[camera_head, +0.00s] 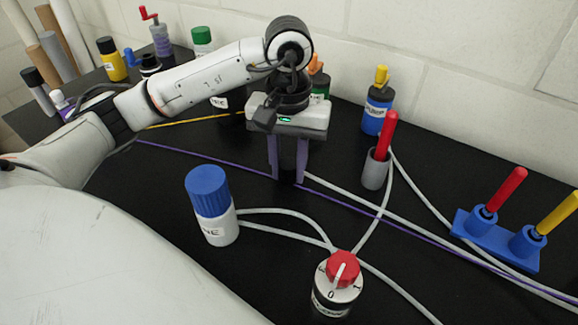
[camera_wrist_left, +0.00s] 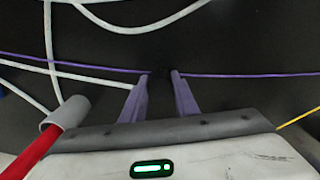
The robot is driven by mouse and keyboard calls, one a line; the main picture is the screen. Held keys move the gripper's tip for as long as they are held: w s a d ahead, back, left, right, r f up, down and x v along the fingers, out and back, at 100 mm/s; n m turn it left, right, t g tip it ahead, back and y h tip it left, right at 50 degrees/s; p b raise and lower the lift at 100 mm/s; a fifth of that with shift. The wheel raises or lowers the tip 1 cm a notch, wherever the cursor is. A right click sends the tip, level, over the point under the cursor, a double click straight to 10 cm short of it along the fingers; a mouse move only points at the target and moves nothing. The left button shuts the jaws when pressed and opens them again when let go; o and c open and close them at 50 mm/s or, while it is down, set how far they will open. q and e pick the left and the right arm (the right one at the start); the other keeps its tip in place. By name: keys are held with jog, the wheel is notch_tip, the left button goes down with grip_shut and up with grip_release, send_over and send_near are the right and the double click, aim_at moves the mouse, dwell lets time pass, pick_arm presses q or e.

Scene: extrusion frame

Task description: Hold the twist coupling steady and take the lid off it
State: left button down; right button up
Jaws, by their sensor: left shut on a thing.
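My left gripper (camera_head: 287,181) reaches down near the middle of the table, its two purple fingers shut on a small dark thing (camera_wrist_left: 161,71) between the tips. That thing is hard to make out against the black top, and I cannot tell for sure that it is the twist coupling. No separate lid can be made out on it. The left fingers (camera_wrist_left: 160,82) also show in the left wrist view, with a purple line running up to them from both sides. My right gripper is not in view.
A blue-capped white bottle (camera_head: 212,205) and a red-knobbed dial (camera_head: 337,285) stand in front. A grey holder with a red stick (camera_head: 376,168) and a blue rack (camera_head: 497,240) are to the right. Pale cables cross the black table. Several bottles stand behind my arm.

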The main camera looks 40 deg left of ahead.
pick_arm(q)
jog(key=shift+f, duration=0.15)
jog(key=shift+f, duration=0.15)
jog(key=c, duration=1.4)
grip_release()
